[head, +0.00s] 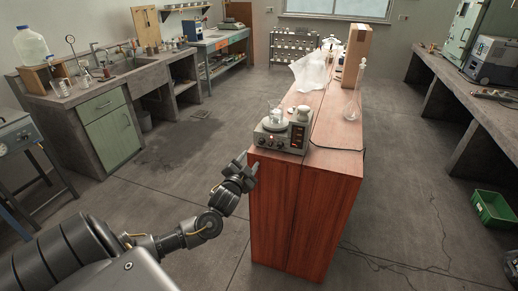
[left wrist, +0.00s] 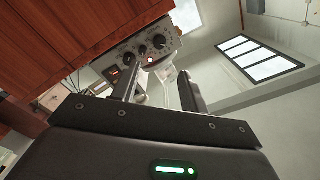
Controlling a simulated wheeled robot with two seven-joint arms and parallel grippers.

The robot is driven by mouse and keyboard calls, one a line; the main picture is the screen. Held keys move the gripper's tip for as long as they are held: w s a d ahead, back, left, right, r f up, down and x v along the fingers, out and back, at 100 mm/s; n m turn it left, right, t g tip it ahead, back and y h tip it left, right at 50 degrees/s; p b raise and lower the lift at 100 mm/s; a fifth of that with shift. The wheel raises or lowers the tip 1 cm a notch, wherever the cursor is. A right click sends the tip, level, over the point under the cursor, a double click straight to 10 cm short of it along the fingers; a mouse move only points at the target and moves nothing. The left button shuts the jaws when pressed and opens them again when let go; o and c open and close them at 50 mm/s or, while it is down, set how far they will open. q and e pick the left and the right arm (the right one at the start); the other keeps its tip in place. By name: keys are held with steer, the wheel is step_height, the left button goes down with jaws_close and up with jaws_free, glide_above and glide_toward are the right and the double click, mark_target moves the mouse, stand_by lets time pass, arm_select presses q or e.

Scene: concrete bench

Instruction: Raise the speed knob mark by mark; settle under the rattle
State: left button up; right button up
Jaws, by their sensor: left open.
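A grey stirrer unit (head: 277,139) with knobs and small lit lamps on its front stands at the near end of the red-brown wooden bench (head: 290,200). A clear beaker (head: 275,114) sits on its plate. The left wrist view shows the tilted front panel (left wrist: 146,36) with several dark knobs, one of them a round knob (left wrist: 158,41); I cannot tell which sets the speed, or read the marks. My left gripper (head: 244,168) is open and empty, in front of and below the panel, apart from it. Its fingers (left wrist: 160,92) also show in the left wrist view. My right gripper is out of view.
A pale bottle-like piece (head: 300,116) stands at the unit's right. A cable runs right over the bench top. A glass flask (head: 353,105), a crumpled clear plastic bag (head: 310,72) and a cardboard box (head: 356,55) stand farther back. The floor left of the bench is clear.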

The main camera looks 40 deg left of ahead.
mark_target(261, 143)
arm_select(q)
steer(key=p+x, duration=0.1)
steer(key=x, duration=1)
steer(key=shift+f, duration=0.1)
steer(key=shift+s, duration=0.1)
jaws_close()
